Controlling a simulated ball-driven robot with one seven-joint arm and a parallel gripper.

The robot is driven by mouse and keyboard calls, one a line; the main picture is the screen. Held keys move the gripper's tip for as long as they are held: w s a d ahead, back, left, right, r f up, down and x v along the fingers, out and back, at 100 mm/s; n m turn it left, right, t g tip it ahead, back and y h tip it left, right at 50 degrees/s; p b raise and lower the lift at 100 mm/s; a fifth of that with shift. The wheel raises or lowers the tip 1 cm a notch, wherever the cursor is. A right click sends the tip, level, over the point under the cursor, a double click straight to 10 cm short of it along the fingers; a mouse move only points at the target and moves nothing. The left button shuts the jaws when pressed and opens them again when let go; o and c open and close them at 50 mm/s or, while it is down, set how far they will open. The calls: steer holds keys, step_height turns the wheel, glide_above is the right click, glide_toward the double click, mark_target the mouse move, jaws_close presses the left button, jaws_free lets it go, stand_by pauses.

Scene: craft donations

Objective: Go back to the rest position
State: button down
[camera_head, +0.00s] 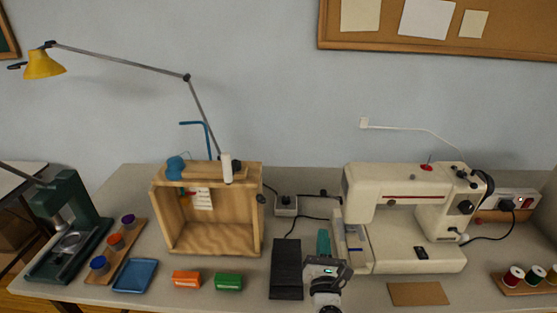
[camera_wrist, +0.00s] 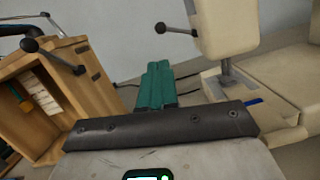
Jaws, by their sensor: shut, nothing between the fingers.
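My gripper (camera_head: 322,234) shows at the lower middle of the head view, just left of the cream sewing machine (camera_head: 414,200) and right of a dark flat pad (camera_head: 286,266). Its teal fingers point away from me. In the wrist view the two fingers of my gripper (camera_wrist: 157,68) lie together, shut and empty. The open wooden box (camera_head: 213,246) stands to the left of the fingers, and it also shows in the wrist view (camera_wrist: 60,105). The sewing machine shows at the right of the wrist view (camera_wrist: 228,30).
An orange box (camera_head: 186,280), a green box (camera_head: 228,281) and a blue tray (camera_head: 135,275) lie at the front left. A brown card (camera_head: 418,294) lies before the sewing machine. A yellow lamp (camera_head: 44,64) reaches over the left. A black cable runs behind my gripper.

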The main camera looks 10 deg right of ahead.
steer(key=s+a+f+n+g+y, duration=0.35)
steer(key=s+n+y, duration=0.3)
steer(key=n, duration=0.75)
steer(key=s+a+f+n+g+y, duration=0.2)
steer(key=s+f+n+g+y, duration=0.45)
steer(key=n, duration=0.85)
steer(key=s+d+n+g+h, duration=0.3)
steer(key=s+d, duration=0.1)
steer(key=s, duration=0.5)
steer(key=s+d+f+n+g+h, duration=0.1)
steer(key=s+d+n+g+h, duration=0.1)
steer(key=s, duration=0.7)
steer(key=s+d+f+n+g+h, duration=0.1)
steer(key=s+d+n+g+h, duration=0.2)
steer(key=s+d+n, duration=0.3)
steer(key=s+d, duration=0.1)
steer(key=s, duration=0.3)
steer(key=shift+d+g+h, duration=0.25)
steer(key=shift+g+h, duration=0.05)
steer(key=shift+g, duration=0.1)
